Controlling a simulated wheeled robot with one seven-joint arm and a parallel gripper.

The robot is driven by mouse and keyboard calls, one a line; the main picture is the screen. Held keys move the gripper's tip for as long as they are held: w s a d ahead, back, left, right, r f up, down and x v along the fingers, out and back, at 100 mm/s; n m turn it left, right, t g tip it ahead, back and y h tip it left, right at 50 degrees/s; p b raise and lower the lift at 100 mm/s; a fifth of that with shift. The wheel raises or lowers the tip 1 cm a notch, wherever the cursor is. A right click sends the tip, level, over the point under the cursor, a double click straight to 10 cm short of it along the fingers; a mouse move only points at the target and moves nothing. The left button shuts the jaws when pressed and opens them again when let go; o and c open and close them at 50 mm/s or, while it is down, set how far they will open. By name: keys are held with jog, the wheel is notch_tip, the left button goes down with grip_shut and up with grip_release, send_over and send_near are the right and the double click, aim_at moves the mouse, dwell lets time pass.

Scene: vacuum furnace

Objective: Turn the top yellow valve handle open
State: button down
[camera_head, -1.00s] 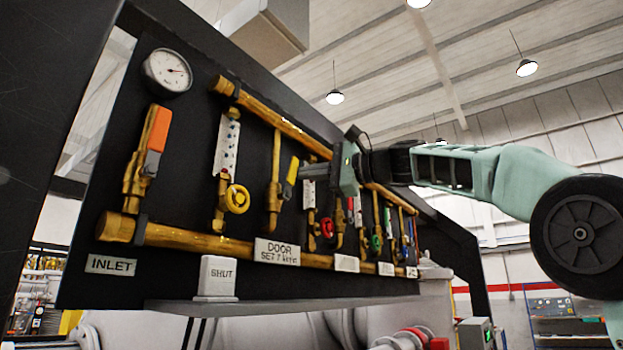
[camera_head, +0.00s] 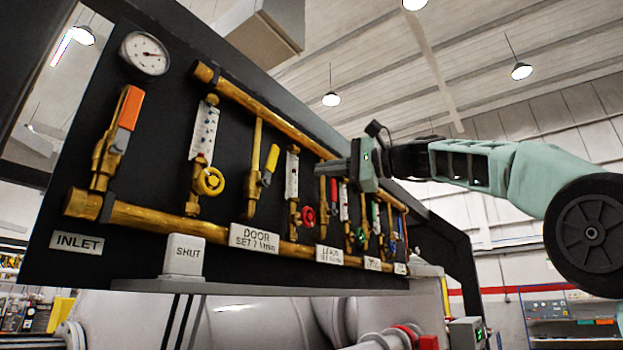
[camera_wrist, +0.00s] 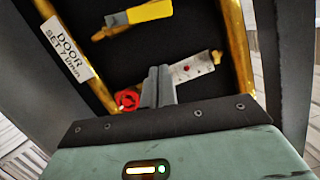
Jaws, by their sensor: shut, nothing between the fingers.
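The yellow valve handle (camera_head: 271,160) is a small lever on a brass pipe, on the black panel (camera_head: 150,190) above the DOOR label. It stands nearly in line with the pipe, tilted a little. In the wrist view the yellow handle (camera_wrist: 150,11) shows at the top. A round yellow handwheel (camera_head: 210,181) sits lower, to its left. My gripper (camera_head: 318,168) is shut and empty, to the right of the yellow lever and apart from it. In the wrist view its closed fingers (camera_wrist: 158,78) point toward the panel near the red handwheel (camera_wrist: 128,99).
An orange lever (camera_head: 129,108) and a gauge (camera_head: 145,53) are at the left. A red handwheel (camera_head: 308,216) and flow tubes (camera_head: 292,175) stand close to my gripper. The SHUT block (camera_head: 184,256) and DOOR label (camera_head: 255,239) are below. Upper and lower brass pipes border the valves.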

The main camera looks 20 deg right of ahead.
jog(key=b+v, duration=0.1)
jog(key=v, duration=0.3)
dwell(0.7)
